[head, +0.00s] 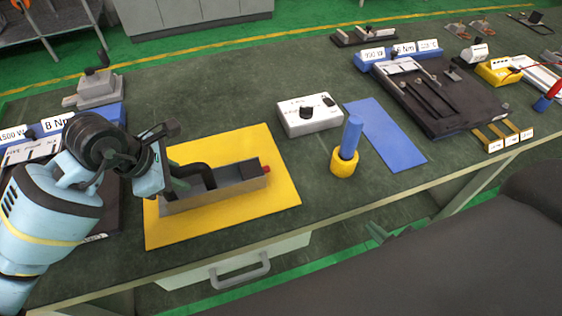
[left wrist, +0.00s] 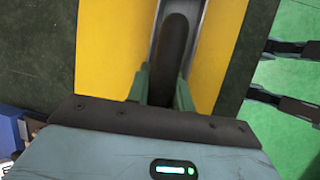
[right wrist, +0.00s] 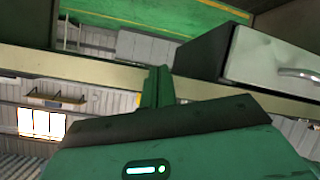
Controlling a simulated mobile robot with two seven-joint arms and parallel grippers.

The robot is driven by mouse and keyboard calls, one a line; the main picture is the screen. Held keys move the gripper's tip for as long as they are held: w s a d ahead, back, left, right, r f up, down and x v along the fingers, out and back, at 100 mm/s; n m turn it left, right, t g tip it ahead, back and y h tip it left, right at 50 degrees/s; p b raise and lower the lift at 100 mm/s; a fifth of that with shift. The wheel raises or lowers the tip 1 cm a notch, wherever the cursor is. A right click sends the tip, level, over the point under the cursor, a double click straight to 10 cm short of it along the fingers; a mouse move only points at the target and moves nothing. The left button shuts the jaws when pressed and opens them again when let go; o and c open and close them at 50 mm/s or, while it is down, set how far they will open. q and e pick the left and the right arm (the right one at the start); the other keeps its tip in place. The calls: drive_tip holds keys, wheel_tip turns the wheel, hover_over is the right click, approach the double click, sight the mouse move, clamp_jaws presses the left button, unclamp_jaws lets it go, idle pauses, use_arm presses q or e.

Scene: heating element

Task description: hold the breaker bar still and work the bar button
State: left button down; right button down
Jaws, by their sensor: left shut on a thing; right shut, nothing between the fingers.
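The breaker bar (head: 220,188) looks like a long grey channel lying on a yellow mat (head: 268,140). A black curved handle (head: 203,170) rises from it, and it also shows in the left wrist view (left wrist: 174,48). The red bar button (head: 266,169) sticks out of its right end. My left gripper (head: 176,180) is at the left part of the bar. In the left wrist view its fingers (left wrist: 162,84) are shut on the black handle. My right gripper (right wrist: 157,76) is shut and empty in the right wrist view, away from the bar.
A white box with black knobs (head: 310,115), a blue cylinder in a yellow ring (head: 344,162) and a blue mat (head: 388,136) lie right of the bar. A drawer (right wrist: 275,60) under the table shows in the right wrist view.

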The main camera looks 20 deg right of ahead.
sight(268, 169)
drive_tip(key=w+d+r+m+t+h, duration=0.1)
drive_tip(key=w+d+r+m, duration=0.3)
drive_tip(key=w+r, duration=0.5)
drive_tip(key=w+d+r+m+t+h, duration=0.1)
drive_tip(key=w+d+r+m, duration=0.25)
drive_tip(key=w+r, duration=0.6)
drive_tip(key=a+r+g+y, duration=0.3)
drive_tip(key=a+r+y, duration=0.15)
drive_tip(key=r, duration=0.35)
drive_tip(key=s+a+f+n+g+y, duration=0.2)
drive_tip(key=s+a+g, duration=0.4)
drive_tip(key=a, duration=0.3)
drive_tip(key=shift+s+f+n+g+y, duration=0.35)
drive_tip(key=shift+n+g+y, duration=0.1)
drive_tip(key=shift+n, duration=0.1)
drive_tip(key=shift+w, duration=0.1)
drive_tip(key=x, duration=2)
drive_tip(key=shift+w, duration=0.1)
